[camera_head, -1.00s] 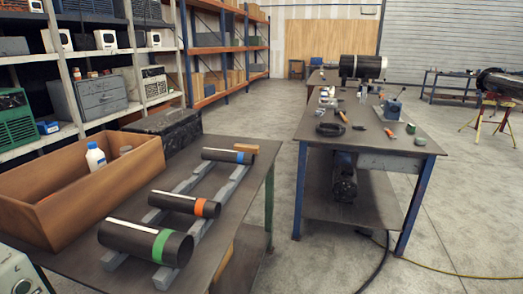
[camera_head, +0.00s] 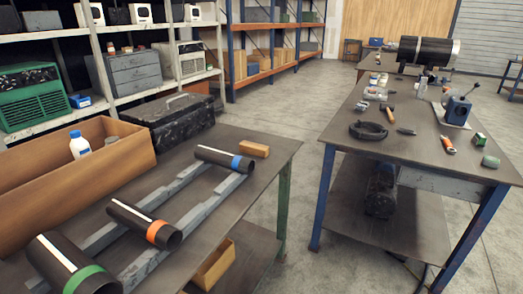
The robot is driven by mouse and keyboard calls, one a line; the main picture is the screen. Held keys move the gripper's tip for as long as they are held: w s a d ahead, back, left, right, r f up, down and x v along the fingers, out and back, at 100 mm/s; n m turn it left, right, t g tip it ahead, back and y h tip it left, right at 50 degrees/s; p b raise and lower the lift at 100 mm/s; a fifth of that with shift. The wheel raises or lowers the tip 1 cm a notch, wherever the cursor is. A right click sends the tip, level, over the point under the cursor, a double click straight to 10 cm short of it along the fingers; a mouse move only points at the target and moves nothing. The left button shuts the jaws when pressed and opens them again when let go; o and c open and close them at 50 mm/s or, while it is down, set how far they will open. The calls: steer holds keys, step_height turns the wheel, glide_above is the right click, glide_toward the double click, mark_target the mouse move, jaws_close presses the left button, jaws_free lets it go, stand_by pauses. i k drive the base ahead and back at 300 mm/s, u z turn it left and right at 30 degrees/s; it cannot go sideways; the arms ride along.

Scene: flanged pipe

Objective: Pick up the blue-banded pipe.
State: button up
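The blue-banded pipe (camera_head: 222,158) is a short dark tube with a pale stripe along its top and a blue band near its right end. It lies across two grey rails (camera_head: 212,200) at the far end of the left table (camera_head: 255,205). An orange-banded pipe (camera_head: 140,220) lies across the same rails nearer to me. A green-banded pipe (camera_head: 72,264) lies nearest, at the lower left, partly cut off by the picture's edge. My gripper is not in view.
A wooden block (camera_head: 254,149) lies beyond the blue-banded pipe. Bare floor (camera_head: 290,125) separates this table from the right workbench (camera_head: 400,145).

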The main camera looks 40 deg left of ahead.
mark_target(236, 162)
steer(key=i, duration=2.05)
steer(key=u, duration=1.65)
steer(key=i, duration=0.1)
steer(key=u, duration=2.6)
steer(key=i, duration=0.7)
steer(key=u, duration=0.3)
